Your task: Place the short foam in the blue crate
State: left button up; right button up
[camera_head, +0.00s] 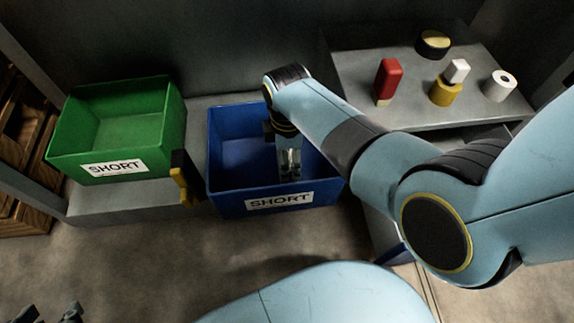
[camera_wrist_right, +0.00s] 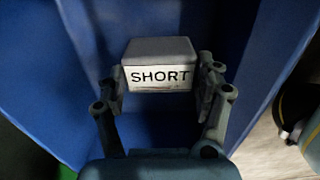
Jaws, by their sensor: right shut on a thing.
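The short foam (camera_wrist_right: 160,52) is a grey block with a white SHORT label, seen in the right wrist view. My right gripper (camera_wrist_right: 163,82) is shut on it, with a finger at each side. In the head view my right gripper (camera_head: 289,170) points down inside the blue crate (camera_head: 228,190), which has a SHORT label on its front. The foam is hard to make out there. I cannot tell if it touches the crate floor. Dark fingertips of my left gripper (camera_head: 46,316) show apart at the bottom left edge, with nothing seen between them.
A green crate (camera_head: 60,150), also labelled SHORT, stands left of the blue one. A black and yellow item (camera_head: 183,178) is between them. A grey table (camera_head: 425,115) at the back right holds a red block (camera_head: 388,80), a white roll (camera_head: 499,86) and yellow items (camera_head: 445,92).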

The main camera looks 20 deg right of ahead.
jog(key=shift+s+f+b, duration=0.1)
jog(key=shift+f+b, duration=0.3)
jog(key=shift+f, duration=0.2)
jog(key=shift+f+b, duration=0.35)
jog(key=shift+f, duration=0.2)
jog(key=shift+f+b, duration=0.5)
jog(key=shift+f, duration=0.25)
pick_arm(q)
jog(key=t, duration=0.4)
jog(key=shift+d+r, duration=0.15)
jog(key=shift+d, duration=0.2)
